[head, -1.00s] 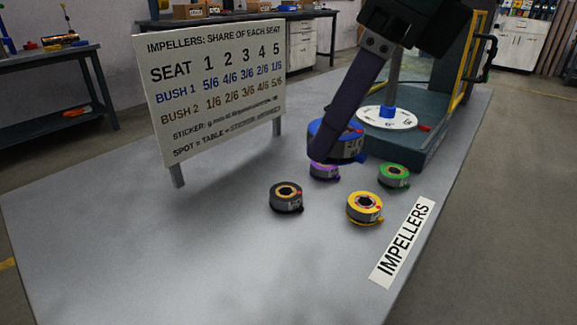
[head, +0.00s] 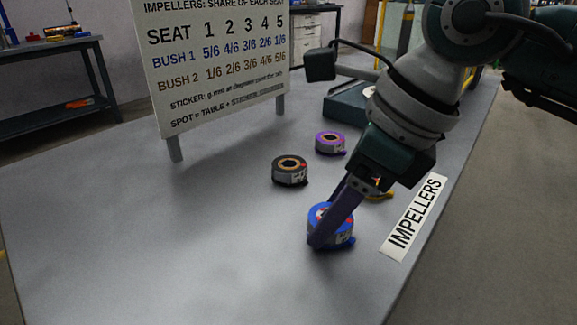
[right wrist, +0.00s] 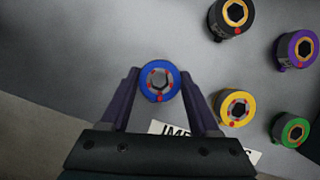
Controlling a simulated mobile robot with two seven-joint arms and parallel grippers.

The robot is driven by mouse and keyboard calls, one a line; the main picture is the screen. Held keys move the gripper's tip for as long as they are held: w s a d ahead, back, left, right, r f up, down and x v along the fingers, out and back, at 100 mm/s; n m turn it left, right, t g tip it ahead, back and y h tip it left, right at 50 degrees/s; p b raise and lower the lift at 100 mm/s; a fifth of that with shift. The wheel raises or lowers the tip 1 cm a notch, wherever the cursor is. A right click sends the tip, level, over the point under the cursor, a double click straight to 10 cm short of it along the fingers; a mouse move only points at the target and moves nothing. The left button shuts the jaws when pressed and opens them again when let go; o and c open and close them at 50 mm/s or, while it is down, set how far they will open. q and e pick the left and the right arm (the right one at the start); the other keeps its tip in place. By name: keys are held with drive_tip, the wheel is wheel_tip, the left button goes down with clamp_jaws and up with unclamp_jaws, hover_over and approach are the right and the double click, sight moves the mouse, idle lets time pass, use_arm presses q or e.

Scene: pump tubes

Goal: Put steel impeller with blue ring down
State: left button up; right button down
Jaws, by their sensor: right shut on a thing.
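The steel impeller with the blue ring (head: 343,232) is between the fingers of my right gripper (head: 328,222), near the front right of the table. In the right wrist view the blue ring (right wrist: 160,96) shows from above, with a finger on each side. The right gripper (right wrist: 160,76) is shut on it and points down. The impeller looks upright and at or close to the tabletop; I cannot tell if its base touches. My left gripper is not in view.
Impellers with black (head: 290,171), purple (head: 331,143), yellow (right wrist: 236,108) and green (right wrist: 291,130) rings stand nearby. My arm mostly hides the yellow one in the head view. An IMPELLERS label (head: 414,218) lies right; a sign board (head: 215,60) stands behind. The table's left is clear (head: 130,230).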

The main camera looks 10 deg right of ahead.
drive_tip(key=shift+w, duration=0.1)
drive_tip(key=shift+c, duration=0.6)
unclamp_jaws()
drive_tip(key=shift+f, duration=0.1)
